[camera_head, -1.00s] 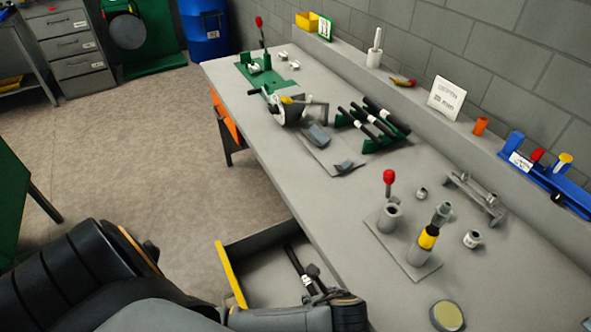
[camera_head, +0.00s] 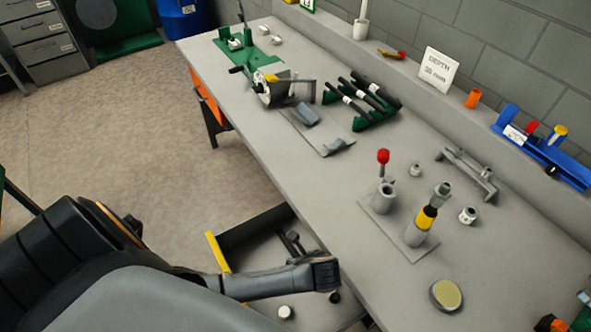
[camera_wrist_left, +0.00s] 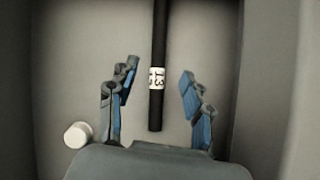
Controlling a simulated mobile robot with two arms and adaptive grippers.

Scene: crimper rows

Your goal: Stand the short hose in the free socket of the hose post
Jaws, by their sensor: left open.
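The short hose (camera_wrist_left: 156,110) is a black tube with a white printed band, lying in the open drawer. In the left wrist view it runs between the two fingers of my left gripper (camera_wrist_left: 158,76), which is open with a gap on each side. In the head view my left arm reaches over the drawer (camera_head: 215,253) and hides most of the hose. A green rack (camera_head: 378,122) on the bench holds several black hoses with white bands, leaning at a slant. I cannot tell which socket is free. My right gripper is not in view.
A white cap (camera_wrist_left: 78,134) lies in the drawer left of the hose. On the bench stand a red-knobbed lever (camera_head: 383,158), a yellow-banded cylinder (camera_head: 426,218) and a round pad (camera_head: 446,294). The drawer walls are close around the left gripper.

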